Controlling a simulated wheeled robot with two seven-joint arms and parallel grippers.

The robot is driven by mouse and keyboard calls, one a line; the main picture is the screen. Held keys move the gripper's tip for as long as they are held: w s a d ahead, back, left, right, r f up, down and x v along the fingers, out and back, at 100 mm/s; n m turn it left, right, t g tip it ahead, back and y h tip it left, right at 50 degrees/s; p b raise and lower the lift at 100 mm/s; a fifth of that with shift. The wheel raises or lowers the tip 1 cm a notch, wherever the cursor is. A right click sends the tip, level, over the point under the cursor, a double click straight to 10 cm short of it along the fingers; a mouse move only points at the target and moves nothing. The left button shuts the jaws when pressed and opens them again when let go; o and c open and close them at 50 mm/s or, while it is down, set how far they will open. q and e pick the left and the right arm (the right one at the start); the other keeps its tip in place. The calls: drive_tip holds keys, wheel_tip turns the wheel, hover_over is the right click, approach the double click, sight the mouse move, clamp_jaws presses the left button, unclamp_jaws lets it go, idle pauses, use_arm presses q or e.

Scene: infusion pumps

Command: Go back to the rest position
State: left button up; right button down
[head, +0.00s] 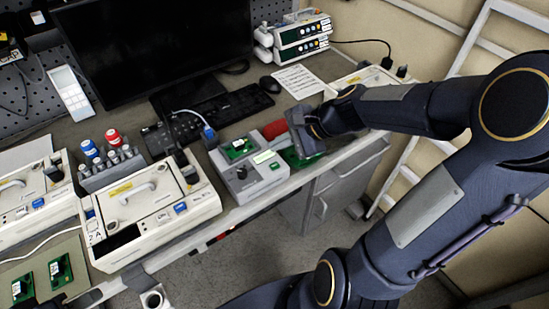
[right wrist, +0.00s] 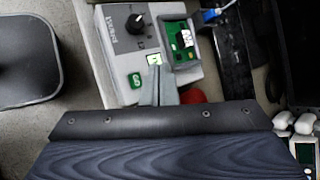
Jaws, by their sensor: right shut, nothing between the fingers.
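My right gripper (head: 304,137) is at the right part of the bench, just right of the grey test box (head: 250,178). In the right wrist view its fingers (right wrist: 158,84) are closed together and empty, overlapping the near edge of the test box (right wrist: 118,62). A gap between fingers and box cannot be judged. A green circuit board (head: 237,149) sits in the box's socket; it also shows in the right wrist view (right wrist: 183,42). The box's small display (head: 263,157) is lit. My left gripper is not in view.
A red object (head: 274,129) and a green piece (head: 299,158) lie close to my right gripper. A monitor (head: 150,45), keyboard (head: 235,104) and stacked pumps (head: 302,40) are behind. A white ladder frame (head: 458,62) stands right.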

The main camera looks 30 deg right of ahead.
drive_tip(key=shift+r, duration=0.25)
idle(0.5)
drive_tip(key=s+a+r+n+h, duration=0.1)
drive_tip(key=s+a+n, duration=0.1)
drive_tip(key=s+n, duration=0.6)
drive_tip(key=s+a+r+n+h, duration=0.1)
drive_tip(key=s+a+r+n, duration=0.1)
drive_tip(key=s+n, duration=0.6)
drive_tip(key=shift+a+g+h, duration=0.4)
drive_tip(key=shift+a, duration=0.15)
drive_tip(key=shift+s, duration=0.1)
idle(0.9)
